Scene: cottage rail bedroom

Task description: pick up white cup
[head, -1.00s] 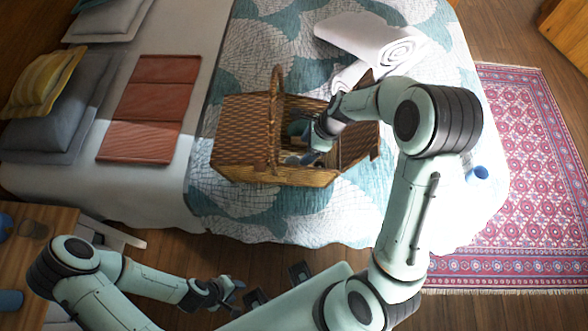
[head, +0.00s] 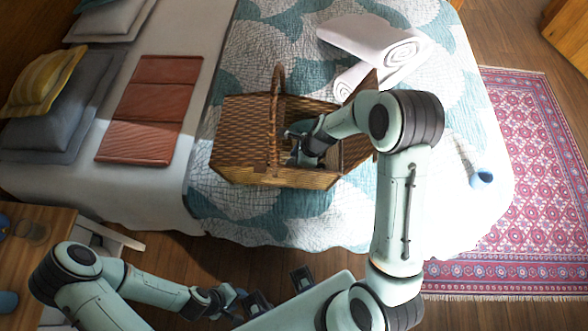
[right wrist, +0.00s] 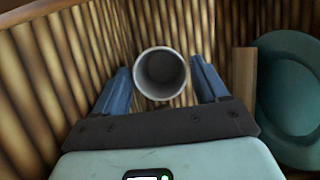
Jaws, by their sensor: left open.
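The white cup (right wrist: 161,75) is inside the wicker basket (head: 240,140) on the bed; in the right wrist view I look into its round mouth. My right gripper (right wrist: 163,84) is open, with one blue finger on each side of the cup and a gap showing on both sides. In the head view my right gripper (head: 294,147) reaches down into the basket, and the cup cannot be made out there. My left gripper (head: 238,299) is open and empty, low over the floor beside the bed.
In the basket, a teal round dish (right wrist: 290,125) and a wooden piece (right wrist: 244,75) lie right of the cup. The basket handle (head: 274,110) arches beside my right gripper. A blue cup (head: 481,179) and rolled towels (head: 370,42) are on the bed.

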